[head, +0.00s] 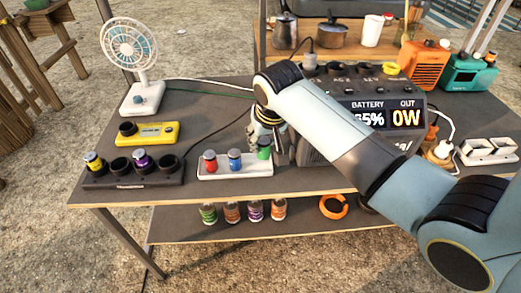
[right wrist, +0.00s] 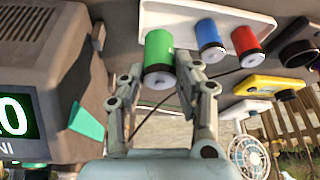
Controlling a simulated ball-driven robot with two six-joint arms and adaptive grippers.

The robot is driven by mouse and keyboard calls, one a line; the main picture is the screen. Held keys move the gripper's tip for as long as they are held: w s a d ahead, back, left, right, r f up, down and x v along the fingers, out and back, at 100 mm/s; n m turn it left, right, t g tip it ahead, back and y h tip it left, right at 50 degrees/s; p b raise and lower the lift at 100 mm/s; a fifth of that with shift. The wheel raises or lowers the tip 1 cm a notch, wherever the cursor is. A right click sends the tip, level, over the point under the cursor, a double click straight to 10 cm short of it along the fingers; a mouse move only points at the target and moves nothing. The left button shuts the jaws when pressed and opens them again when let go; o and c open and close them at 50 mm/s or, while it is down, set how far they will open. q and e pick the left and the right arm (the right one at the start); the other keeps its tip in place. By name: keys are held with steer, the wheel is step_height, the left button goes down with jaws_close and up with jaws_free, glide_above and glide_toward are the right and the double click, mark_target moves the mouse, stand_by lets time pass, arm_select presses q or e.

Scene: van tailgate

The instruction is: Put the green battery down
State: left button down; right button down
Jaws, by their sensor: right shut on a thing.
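The green battery (head: 264,148) stands at the right end of the white tray (head: 225,170), beside a blue battery (head: 235,158) and a red battery (head: 210,160). My right gripper (head: 276,148) reaches down to it from above and is shut on it. In the right wrist view the green battery (right wrist: 160,55) is between the two fingertips (right wrist: 160,66), over the end of the white tray (right wrist: 185,14). I cannot tell whether its base is fully seated in the tray. My left gripper is not in view.
A black charger (head: 135,180) with a yellow and a purple battery sits left, behind it a yellow device (head: 148,134) and a white fan (head: 132,60). The power station (head: 375,90) stands close right of the tray. Several batteries (head: 232,212) stand on the lower shelf.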

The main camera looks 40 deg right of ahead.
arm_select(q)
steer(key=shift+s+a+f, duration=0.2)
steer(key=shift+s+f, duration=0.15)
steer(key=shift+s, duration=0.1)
arm_select(e)
steer(key=shift+a+x, duration=0.15)
steer(key=shift+x, duration=0.7)
steer(key=shift+a+x, duration=0.2)
steer(key=shift+x, duration=0.7)
steer(key=shift+a+x, duration=0.15)
steer(key=shift+x, duration=0.7)
arm_select(q)
steer(key=shift+b, duration=0.3)
arm_select(e)
steer(key=shift+s+f, duration=0.1)
steer(key=shift+f, duration=0.1)
steer(key=c, duration=1)
jaws_free()
steer(key=shift+o, duration=0.2)
steer(key=shift+r, duration=0.1)
steer(key=shift+s+r, duration=0.1)
steer(key=shift+r, duration=0.25)
arm_select(q)
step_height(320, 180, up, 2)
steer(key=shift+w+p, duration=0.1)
steer(key=shift+p, duration=0.95)
arm_select(e)
steer(key=v, duration=1.1)
